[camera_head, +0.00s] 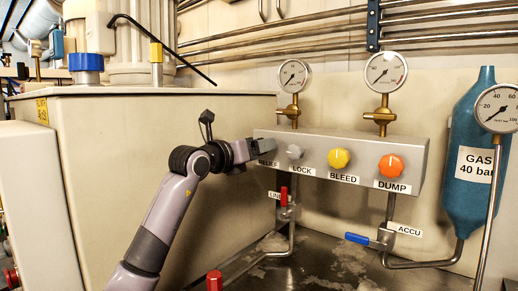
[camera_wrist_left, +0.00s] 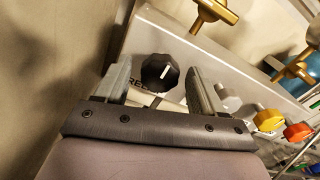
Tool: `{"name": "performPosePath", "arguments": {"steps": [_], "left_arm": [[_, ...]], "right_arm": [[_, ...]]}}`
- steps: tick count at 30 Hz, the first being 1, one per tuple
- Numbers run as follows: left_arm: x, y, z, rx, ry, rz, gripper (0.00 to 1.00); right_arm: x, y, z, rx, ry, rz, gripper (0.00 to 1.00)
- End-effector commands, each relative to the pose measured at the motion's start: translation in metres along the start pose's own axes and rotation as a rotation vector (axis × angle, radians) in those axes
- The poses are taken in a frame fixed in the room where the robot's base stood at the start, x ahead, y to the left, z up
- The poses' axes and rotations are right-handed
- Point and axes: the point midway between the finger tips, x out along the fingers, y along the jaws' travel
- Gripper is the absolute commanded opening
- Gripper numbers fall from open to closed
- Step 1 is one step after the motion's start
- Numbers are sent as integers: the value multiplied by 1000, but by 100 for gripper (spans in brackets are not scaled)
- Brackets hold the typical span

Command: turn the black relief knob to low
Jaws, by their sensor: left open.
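The black relief knob (camera_wrist_left: 160,72) shows in the left wrist view, with a white pointer line on its face and a partly covered label below it. My left gripper (camera_wrist_left: 162,85) is open, with one finger on each side of the knob and a visible gap to each. In the head view my left gripper (camera_head: 262,150) is at the left end of the grey valve panel (camera_head: 350,152) and hides the relief knob there. Part of the relief label shows beside it. Whether the fingers reach over the knob's full depth is unclear.
Right of the gripper on the panel are the grey lock knob (camera_head: 295,152), yellow bleed knob (camera_head: 339,158) and orange dump knob (camera_head: 390,166). Two gauges (camera_head: 385,72) stand above. A red-handled valve (camera_head: 284,196) hangs below. A large beige tank (camera_head: 150,170) stands left.

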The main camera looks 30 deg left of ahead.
Motion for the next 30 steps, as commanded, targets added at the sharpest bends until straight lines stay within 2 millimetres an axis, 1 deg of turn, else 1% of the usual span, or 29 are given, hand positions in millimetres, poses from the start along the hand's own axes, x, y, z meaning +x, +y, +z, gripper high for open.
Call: {"name": "performPosePath", "arguments": {"steps": [6,12,17,30], "left_arm": [[-31,0,-2,1,-1,0,69],[-50,0,-1,-1,0,0,69],[-56,0,0,-1,1,-1,69],[-55,0,0,-2,0,-1,69]], "right_arm": [[4,0,6,0,-1,0,0],[6,0,8,1,-2,-1,0],[6,0,8,1,-2,-1,0],[6,0,7,1,0,-1,0]]}}
